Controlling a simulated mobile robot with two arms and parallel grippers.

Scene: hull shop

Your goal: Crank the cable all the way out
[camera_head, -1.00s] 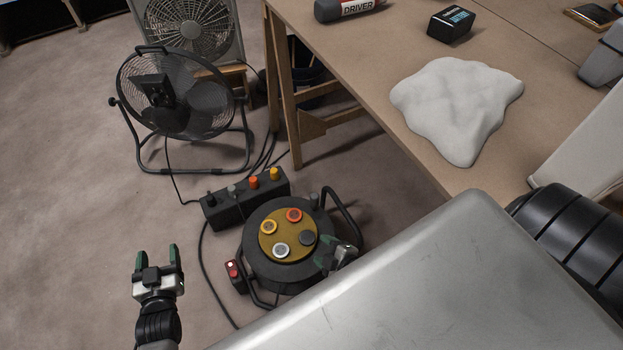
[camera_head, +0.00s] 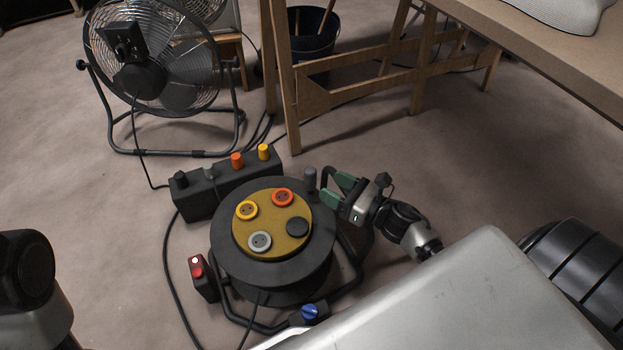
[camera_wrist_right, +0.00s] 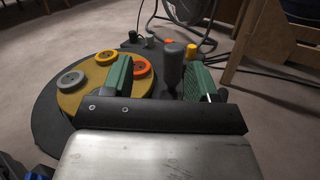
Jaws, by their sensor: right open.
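The cable reel (camera_head: 225,255) stands on the floor, with a dark drum and a yellow face with several sockets. Its grey crank knob (camera_head: 310,180) stands upright at the drum's right rim. My right gripper (camera_head: 328,187) is open beside the knob, green fingers pointing at it. In the right wrist view the knob (camera_wrist_right: 173,66) shows between the two spread fingers (camera_wrist_right: 160,78); I cannot tell whether either touches it. A black cable (camera_head: 172,282) runs along the floor left of the reel. Only part of my left arm shows at the left edge; its gripper is out of view.
A black box with coloured plugs (camera_head: 215,186) sits just behind the reel. A fan (camera_head: 165,65) and wooden trestle legs (camera_head: 283,95) stand behind.

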